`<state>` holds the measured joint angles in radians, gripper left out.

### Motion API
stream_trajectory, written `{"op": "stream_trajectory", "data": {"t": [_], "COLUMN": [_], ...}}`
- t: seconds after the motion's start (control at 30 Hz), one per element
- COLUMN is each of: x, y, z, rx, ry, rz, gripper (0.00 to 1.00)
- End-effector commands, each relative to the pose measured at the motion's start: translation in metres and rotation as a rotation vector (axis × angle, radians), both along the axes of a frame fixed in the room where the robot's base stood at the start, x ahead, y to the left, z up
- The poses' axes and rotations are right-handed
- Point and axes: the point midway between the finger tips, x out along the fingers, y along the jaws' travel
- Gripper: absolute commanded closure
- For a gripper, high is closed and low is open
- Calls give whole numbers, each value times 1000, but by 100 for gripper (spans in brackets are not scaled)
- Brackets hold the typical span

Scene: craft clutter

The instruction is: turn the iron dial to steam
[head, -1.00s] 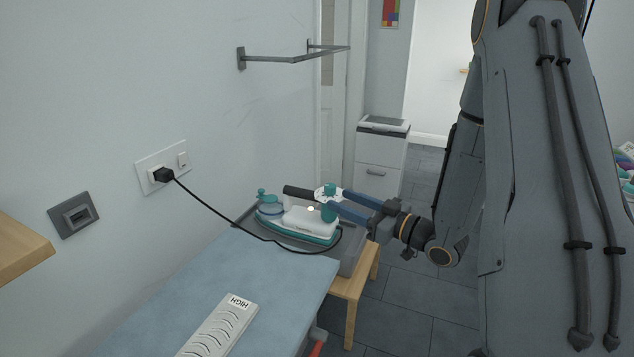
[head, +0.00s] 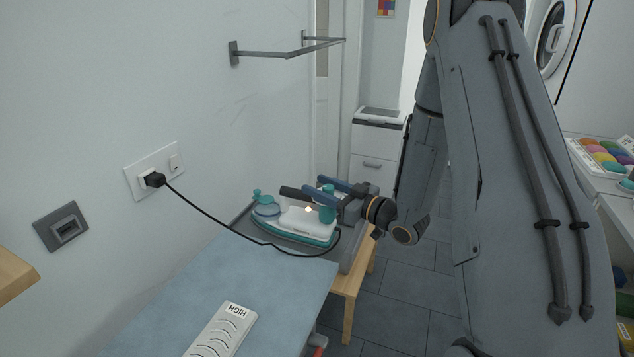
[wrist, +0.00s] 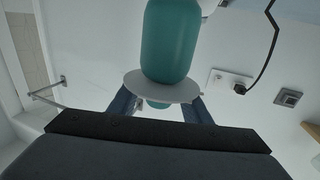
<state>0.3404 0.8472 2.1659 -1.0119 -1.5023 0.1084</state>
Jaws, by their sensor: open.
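The iron (head: 305,222) is white and teal and rests on a grey ironing-board end, with a small glowing lamp on its body. Its dial is a white disc (wrist: 150,86) with a small teal knob (wrist: 158,104), in the wrist view behind a large teal post (wrist: 171,40). My gripper (head: 322,189) is open at the iron's top right, its blue fingers on either side of the dial's area. In the wrist view my gripper (wrist: 161,106) has one finger left and one right of the knob, partly behind the disc. I cannot tell whether they touch it, and the dial's markings are not readable.
A black cord runs from the wall socket (head: 154,172) to the iron. A wall rail (head: 290,54) is above. A white cabinet (head: 374,158) stands behind.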

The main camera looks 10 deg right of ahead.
Motion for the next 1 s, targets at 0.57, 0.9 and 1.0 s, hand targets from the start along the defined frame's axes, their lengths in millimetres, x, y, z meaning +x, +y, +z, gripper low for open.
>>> {"op": "stream_trajectory", "data": {"t": [0.57, 0.9, 1.0], "x": [11, 11, 13], "y": [7, 8, 6], "z": [0, 0, -1], "rx": [0, 3, 3], "ry": [0, 1, 1], "rz": [-3, -40, -105], "gripper": [76, 97, 97]}}
